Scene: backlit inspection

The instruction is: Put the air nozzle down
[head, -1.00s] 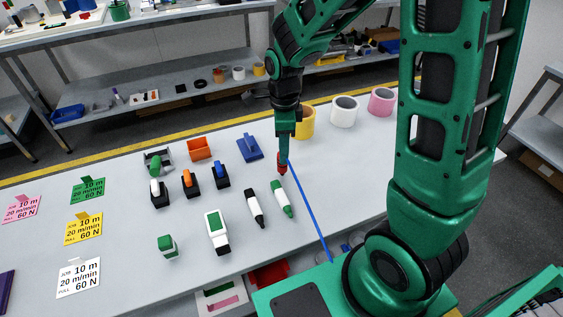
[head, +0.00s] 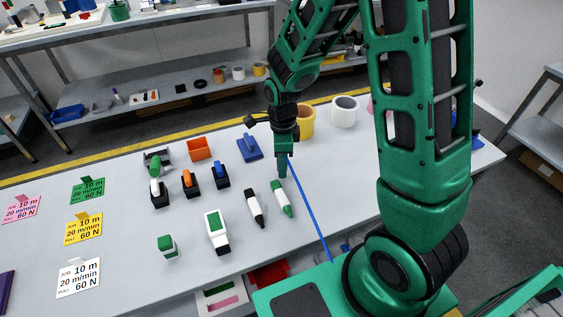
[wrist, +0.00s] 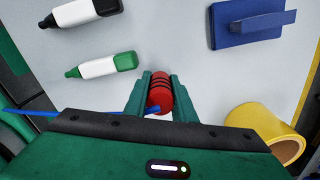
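The red air nozzle with dark rings (wrist: 160,93) is between the two green fingers of my gripper (wrist: 161,90) in the wrist view. The fingers press against it on both sides. In the head view my gripper (head: 283,172) points down close to the table, and its fingers hide the nozzle. A blue hose (head: 310,210) runs from the gripper toward the table's front edge; it also shows at the left in the wrist view (wrist: 28,111). I cannot tell whether the nozzle touches the table.
A green-and-white marker (head: 282,198) and a black-and-white one (head: 256,208) lie in front of the gripper. A blue block (head: 249,147) is behind left, and a yellow tape roll (head: 307,121) behind right. The tabletop (head: 345,170) to the right is clear.

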